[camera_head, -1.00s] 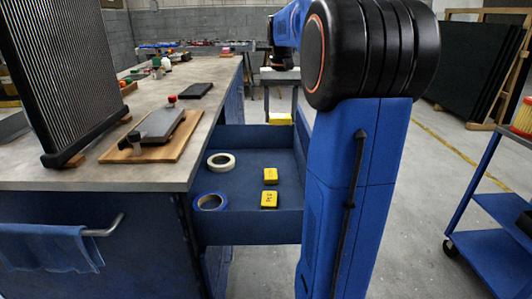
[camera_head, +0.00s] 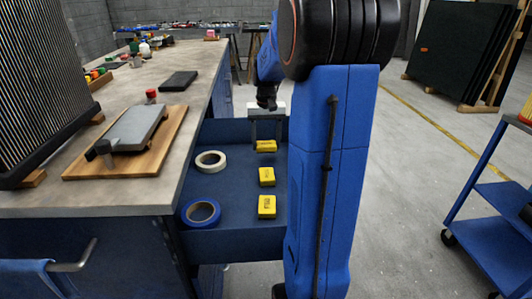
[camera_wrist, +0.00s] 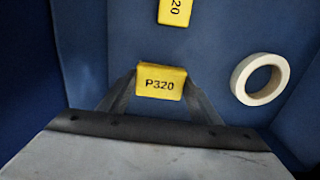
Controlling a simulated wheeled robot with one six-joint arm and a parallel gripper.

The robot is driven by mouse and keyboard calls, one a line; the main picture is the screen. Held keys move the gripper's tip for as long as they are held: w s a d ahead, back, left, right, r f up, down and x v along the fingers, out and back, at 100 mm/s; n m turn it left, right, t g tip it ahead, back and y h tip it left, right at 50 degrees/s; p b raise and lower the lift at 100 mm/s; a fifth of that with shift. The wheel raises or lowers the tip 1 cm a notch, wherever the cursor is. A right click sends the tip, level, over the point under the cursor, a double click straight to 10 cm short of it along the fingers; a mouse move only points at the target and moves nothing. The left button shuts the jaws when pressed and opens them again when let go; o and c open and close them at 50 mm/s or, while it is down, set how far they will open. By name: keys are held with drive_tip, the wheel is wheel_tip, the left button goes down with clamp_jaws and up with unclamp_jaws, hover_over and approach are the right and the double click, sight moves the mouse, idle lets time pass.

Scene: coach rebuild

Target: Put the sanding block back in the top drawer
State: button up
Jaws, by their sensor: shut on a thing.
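The yellow sanding block (camera_head: 266,146), marked P320 in the wrist view (camera_wrist: 161,84), is between the fingertips of my gripper (camera_head: 266,140). The gripper is shut on it. The top drawer (camera_head: 235,240) is pulled open, and the held block is inside its outline near the far end. A dark patch shows just beneath the block; I cannot tell whether it touches the drawer floor. Two more yellow blocks (camera_head: 267,176) and (camera_head: 267,206) lie in the drawer, in a row nearer the head camera.
A cream tape roll (camera_head: 210,161) and a blue tape roll (camera_head: 201,212) lie on the drawer's left side. The workbench (camera_head: 60,195) edges the drawer on the left. A blue cart (camera_head: 490,245) stands at the right. The drawer floor between the rolls and blocks is clear.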

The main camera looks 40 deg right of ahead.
sight(266, 152)
drive_tip(key=shift+f, duration=2.15)
drive_tip(key=shift+f, duration=0.15)
drive_tip(key=o, duration=1)
drive_tip(key=shift+o, duration=0.2)
wheel_tip(266, 152, up, 12)
drive_tip(key=shift+r, duration=0.15)
